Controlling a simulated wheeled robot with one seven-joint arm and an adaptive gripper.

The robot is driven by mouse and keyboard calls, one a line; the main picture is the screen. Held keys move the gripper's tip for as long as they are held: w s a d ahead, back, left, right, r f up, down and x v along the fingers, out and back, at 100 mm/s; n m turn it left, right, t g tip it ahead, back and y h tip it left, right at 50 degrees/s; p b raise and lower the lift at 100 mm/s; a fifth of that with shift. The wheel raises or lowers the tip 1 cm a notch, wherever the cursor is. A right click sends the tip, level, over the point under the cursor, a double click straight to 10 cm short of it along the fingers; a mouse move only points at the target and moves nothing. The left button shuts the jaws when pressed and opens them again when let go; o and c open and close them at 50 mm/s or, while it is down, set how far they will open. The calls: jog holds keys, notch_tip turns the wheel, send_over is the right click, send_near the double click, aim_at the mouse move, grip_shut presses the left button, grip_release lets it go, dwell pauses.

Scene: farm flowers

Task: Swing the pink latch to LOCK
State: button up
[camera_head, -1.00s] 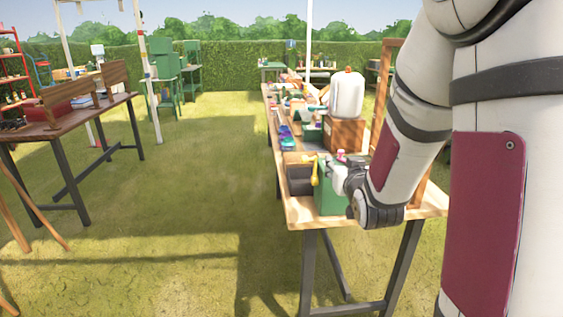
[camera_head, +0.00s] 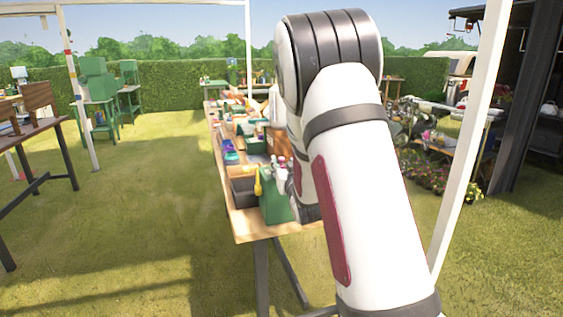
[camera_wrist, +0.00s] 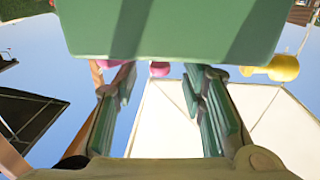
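A green box (camera_head: 277,207) stands near the front end of the long wooden table, partly hidden by my arm. In the wrist view the green box (camera_wrist: 170,28) fills the top. My gripper (camera_wrist: 160,76) is open, its two green-padded fingers apart and empty. A small pink knob (camera_wrist: 160,68) shows beyond the gap between the fingertips. Another pink piece (camera_wrist: 125,72) shows by the left finger, partly covered. I cannot tell which pink piece is the latch, or its position. A yellow handle (camera_head: 257,182) is at the box's left; a yellow knob (camera_wrist: 284,68) is right of the fingers.
The long wooden table (camera_head: 246,229) carries a dark open bin (camera_head: 243,192) beside the green box and many small items farther back. A white post (camera_head: 470,150) rises right of my arm. Open grass (camera_head: 150,190) lies left of the table.

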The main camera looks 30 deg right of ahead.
aim_at(282, 161)
jog(key=shift+x, duration=1.75)
grip_shut()
jog(key=shift+s+a+n+t+y+b, duration=0.1)
jog(key=shift+s+n+t+y+b, duration=0.15)
jog(key=shift+n+y+b, duration=0.5)
jog(key=shift+s+a+n+t+y+p, duration=0.1)
jog(key=shift+a+n+y, duration=0.1)
jog(key=shift+n+y, duration=0.45)
jog(key=shift+s+a+n+t+y+p, duration=0.15)
jog(key=shift+a+n+y, duration=0.1)
jog(key=shift+y, duration=0.75)
jog(key=shift+s+a+n+t+y+p, duration=0.1)
jog(key=shift+a+n+y, duration=0.1)
jog(key=shift+n+y, duration=0.45)
